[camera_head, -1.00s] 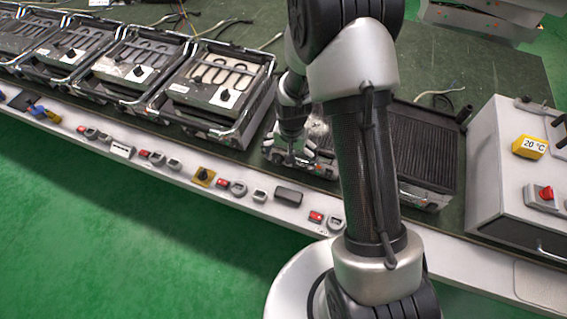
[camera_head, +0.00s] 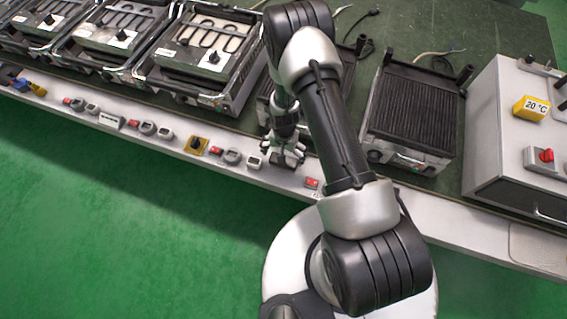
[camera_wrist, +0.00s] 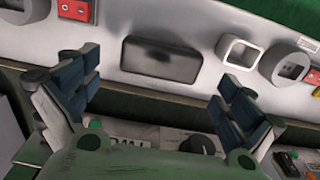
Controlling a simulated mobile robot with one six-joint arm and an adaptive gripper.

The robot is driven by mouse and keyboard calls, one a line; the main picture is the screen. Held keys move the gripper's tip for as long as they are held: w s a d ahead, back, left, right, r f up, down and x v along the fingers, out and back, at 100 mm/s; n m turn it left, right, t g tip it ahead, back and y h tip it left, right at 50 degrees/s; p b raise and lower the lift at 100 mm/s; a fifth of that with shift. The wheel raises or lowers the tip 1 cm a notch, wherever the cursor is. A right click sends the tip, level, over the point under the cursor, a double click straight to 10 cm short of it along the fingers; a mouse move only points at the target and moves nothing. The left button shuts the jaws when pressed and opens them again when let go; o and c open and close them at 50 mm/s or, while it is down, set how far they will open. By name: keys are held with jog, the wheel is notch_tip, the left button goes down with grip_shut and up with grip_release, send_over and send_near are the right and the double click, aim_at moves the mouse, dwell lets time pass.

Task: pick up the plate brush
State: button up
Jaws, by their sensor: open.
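I cannot pick out a plate brush for certain in either view. My gripper (camera_head: 285,157) is above the white front rail (camera_head: 225,172) of the bench in the head view. In the wrist view its two dark finger pads (camera_wrist: 158,85) are spread wide apart with nothing held between them. A dark, flat, rounded rectangle (camera_wrist: 160,57) on the rail shows between and just beyond the fingertips. I cannot tell if it is the brush or a fixed part of the rail. In the head view my gripper covers most of that spot.
Red switches (camera_head: 312,183), a yellow knob plate (camera_head: 195,145) and small sockets line the rail. Black ribbed units (camera_head: 412,110) and framed heater units (camera_head: 205,52) stand behind it. A white box marked 20 °C (camera_head: 500,130) is at right. Green floor lies in front.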

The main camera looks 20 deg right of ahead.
jog(key=f, duration=0.2)
jog(key=f+b, duration=0.1)
jog(key=f, duration=0.1)
jog(key=f+b, duration=0.1)
jog(key=f, duration=0.1)
jog(key=shift+w, duration=0.3)
jog(key=shift+r, duration=0.15)
jog(key=shift+c, duration=0.4)
jog(key=c, duration=0.8)
notch_tip(320, 180, up, 20)
jog(key=p, duration=0.5)
